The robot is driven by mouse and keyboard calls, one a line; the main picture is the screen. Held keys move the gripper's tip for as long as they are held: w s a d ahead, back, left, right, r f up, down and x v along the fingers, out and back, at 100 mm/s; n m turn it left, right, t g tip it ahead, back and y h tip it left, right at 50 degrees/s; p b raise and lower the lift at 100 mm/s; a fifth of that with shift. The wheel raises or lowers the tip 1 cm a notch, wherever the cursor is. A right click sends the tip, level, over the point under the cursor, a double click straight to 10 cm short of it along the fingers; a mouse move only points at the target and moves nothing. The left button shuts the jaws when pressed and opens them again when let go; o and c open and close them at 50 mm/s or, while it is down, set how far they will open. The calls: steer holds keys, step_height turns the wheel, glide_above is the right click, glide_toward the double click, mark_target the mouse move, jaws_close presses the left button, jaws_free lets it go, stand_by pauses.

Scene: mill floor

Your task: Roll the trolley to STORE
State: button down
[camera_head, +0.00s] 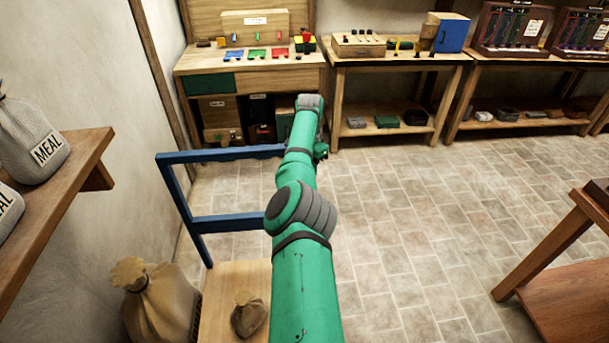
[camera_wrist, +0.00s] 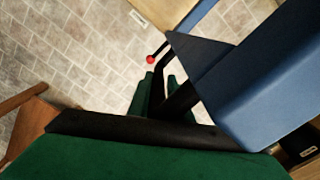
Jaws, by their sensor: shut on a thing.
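The trolley has a blue frame handle (camera_head: 222,154) and a pale wooden deck (camera_head: 232,290). It stands on the tiled floor left of my arm in the head view. A small brown sack (camera_head: 248,315) sits on the deck. My arm hides the handle's right part in the head view, and the grip itself is mostly hidden. No STORE sign is readable in either view.
A larger tied sack (camera_head: 158,300) stands at the deck's left. A shelf (camera_head: 60,200) with MEAL sacks juts from the left wall. A workbench (camera_head: 250,85) and side tables (camera_head: 395,95) line the back. A wooden table (camera_head: 570,295) stands right. The middle floor is clear.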

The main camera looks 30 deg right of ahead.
steer(key=shift+w+r, duration=0.15)
steer(key=shift+d, duration=0.15)
steer(key=c, duration=1.9)
jaws_free()
steer(key=shift+o, duration=0.9)
steer(key=shift+a, duration=0.5)
steer(key=shift+s+d, duration=0.2)
steer(key=shift+d+r, duration=0.1)
steer(key=shift+r, duration=0.1)
steer(key=r, duration=1)
steer(key=shift+w+a+r, duration=0.15)
steer(key=shift+w+a, duration=0.05)
steer(key=shift+a, duration=0.15)
